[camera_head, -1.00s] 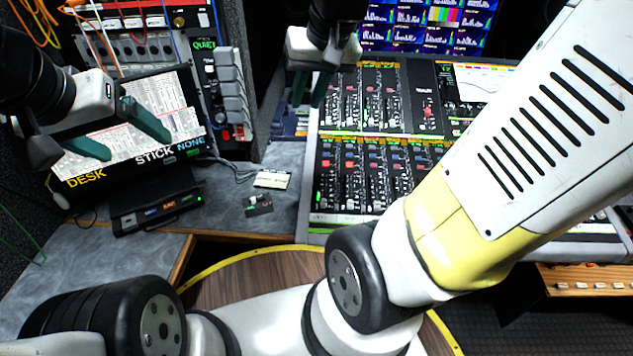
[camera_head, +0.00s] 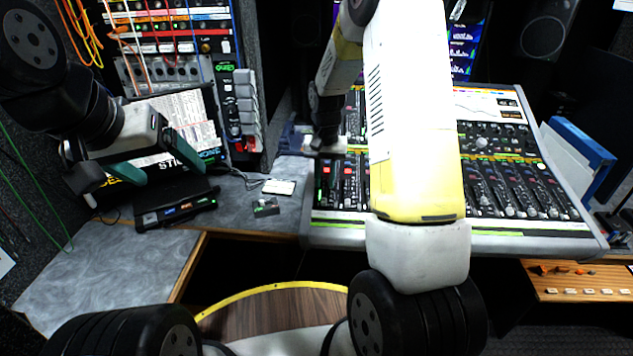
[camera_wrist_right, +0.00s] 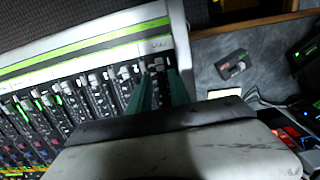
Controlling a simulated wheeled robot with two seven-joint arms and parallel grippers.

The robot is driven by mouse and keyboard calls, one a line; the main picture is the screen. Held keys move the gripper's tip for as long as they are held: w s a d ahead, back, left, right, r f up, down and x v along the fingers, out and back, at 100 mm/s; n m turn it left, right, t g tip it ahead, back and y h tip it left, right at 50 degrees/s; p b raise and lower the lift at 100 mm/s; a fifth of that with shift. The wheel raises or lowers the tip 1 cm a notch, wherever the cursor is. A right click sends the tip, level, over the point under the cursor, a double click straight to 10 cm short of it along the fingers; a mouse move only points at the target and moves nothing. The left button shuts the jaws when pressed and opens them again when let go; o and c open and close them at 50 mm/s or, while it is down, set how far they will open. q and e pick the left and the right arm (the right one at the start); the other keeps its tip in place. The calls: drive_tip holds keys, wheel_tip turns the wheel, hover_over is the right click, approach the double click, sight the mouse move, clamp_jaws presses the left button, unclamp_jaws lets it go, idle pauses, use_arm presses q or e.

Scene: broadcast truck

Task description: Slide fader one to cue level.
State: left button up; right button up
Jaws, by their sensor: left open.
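The mixing console (camera_head: 540,236) has rows of faders; its left end channels lie under my right gripper (camera_head: 327,158). In the right wrist view, the end channel's fader (camera_wrist_right: 157,66), nearest the grey desk, has a light cap between the two green fingertips of my right gripper (camera_wrist_right: 159,84). The fingers are apart, and I cannot tell whether they touch the cap. The fader numbers and cue mark are unreadable. My right forearm hides the middle of the console in the head view. My left gripper (camera_head: 156,164) is open and empty in front of the script screen (camera_head: 185,115).
A small dark box (camera_head: 265,207) and a pale card (camera_head: 279,187) lie on the grey desk (camera_head: 240,225) left of the console. A black device (camera_head: 175,207) stands under the screen. A patch rack (camera_head: 170,45) with cables rises behind. Blue folders (camera_head: 585,150) stand at right.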

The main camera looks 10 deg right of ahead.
sight(324, 198)
wheel_tip(324, 198, down, 6)
drive_tip(key=shift+f, duration=0.1)
clamp_jaws()
idle(1.5)
